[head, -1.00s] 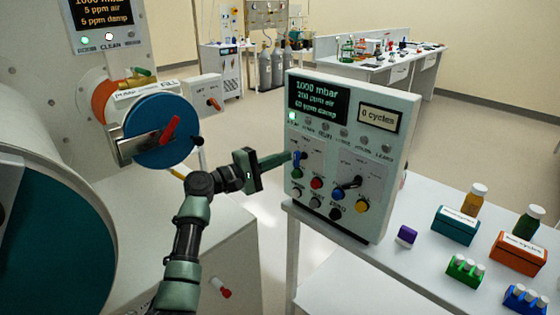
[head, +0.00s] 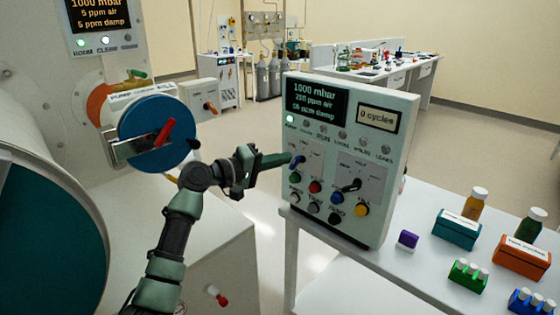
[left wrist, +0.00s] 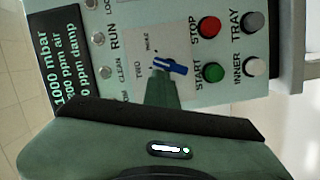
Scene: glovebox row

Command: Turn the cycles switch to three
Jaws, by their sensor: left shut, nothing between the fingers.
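A pale green control box (head: 385,225) stands on the white table and its display reads "0 cycles" (head: 377,119). A small blue-handled switch (head: 297,161) sits on a white plate at the left of its front; it also shows in the left wrist view (left wrist: 174,67), beside a "TWO" label. A second label there is too small to read. My left gripper (head: 287,158) is shut and empty, its fingertips at the blue handle; I cannot tell whether they touch. In the left wrist view the fingertips (left wrist: 161,80) partly cover the switch plate. My right gripper is not in view.
A black-handled switch (head: 351,185) and several coloured buttons sit close by on the panel. A purple block (head: 407,240), a teal box (head: 456,230) and an orange box (head: 521,257) stand right of it. A blue round hatch (head: 155,135) is at the left.

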